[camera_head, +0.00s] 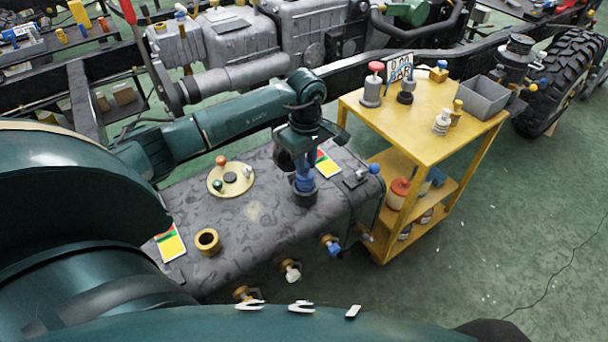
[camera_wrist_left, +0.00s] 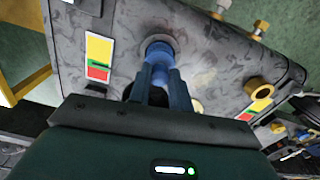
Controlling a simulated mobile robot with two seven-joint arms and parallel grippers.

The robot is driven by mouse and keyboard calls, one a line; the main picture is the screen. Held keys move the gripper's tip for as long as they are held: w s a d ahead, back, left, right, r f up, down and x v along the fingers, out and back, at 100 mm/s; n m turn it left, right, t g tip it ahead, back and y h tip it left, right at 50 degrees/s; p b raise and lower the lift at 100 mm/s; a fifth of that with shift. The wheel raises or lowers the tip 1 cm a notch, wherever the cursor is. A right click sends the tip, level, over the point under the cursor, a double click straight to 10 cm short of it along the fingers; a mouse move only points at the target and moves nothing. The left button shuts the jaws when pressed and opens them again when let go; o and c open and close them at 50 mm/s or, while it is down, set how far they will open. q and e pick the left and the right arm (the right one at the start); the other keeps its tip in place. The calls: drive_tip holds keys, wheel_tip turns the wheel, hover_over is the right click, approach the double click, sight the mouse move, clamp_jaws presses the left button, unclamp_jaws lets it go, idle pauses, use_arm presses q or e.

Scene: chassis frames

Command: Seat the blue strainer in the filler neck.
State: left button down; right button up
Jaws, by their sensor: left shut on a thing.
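My left gripper (camera_head: 303,172) points down over the grey tank (camera_head: 255,215) and is shut on the blue strainer (camera_head: 304,184). The strainer is upright at a dark round filler neck (camera_head: 305,198) on the tank top. In the left wrist view the blue strainer (camera_wrist_left: 157,72) stands between the fingers (camera_wrist_left: 160,85), its far end at the dark neck (camera_wrist_left: 159,47). The strainer's lower end is hidden by the neck, so I cannot tell how deep it sits. My right gripper is not in view.
A brass ring fitting (camera_head: 207,241) and a round cream plate with fittings (camera_head: 231,179) are on the tank top. Several valves stick out of its front side. A yellow cart (camera_head: 425,120) with a grey bin (camera_head: 484,97) stands to the right. Green floor at right is mostly clear.

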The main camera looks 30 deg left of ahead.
use_arm(q)
wheel_tip(320, 180, down, 4)
drive_tip(key=shift+f, duration=0.2)
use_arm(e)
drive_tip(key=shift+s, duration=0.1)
use_arm(q)
drive_tip(key=shift+f+b, duration=0.2)
drive_tip(key=shift+b, duration=0.1)
drive_tip(key=c, duration=1.3)
unclamp_jaws()
drive_tip(key=shift+r, duration=0.1)
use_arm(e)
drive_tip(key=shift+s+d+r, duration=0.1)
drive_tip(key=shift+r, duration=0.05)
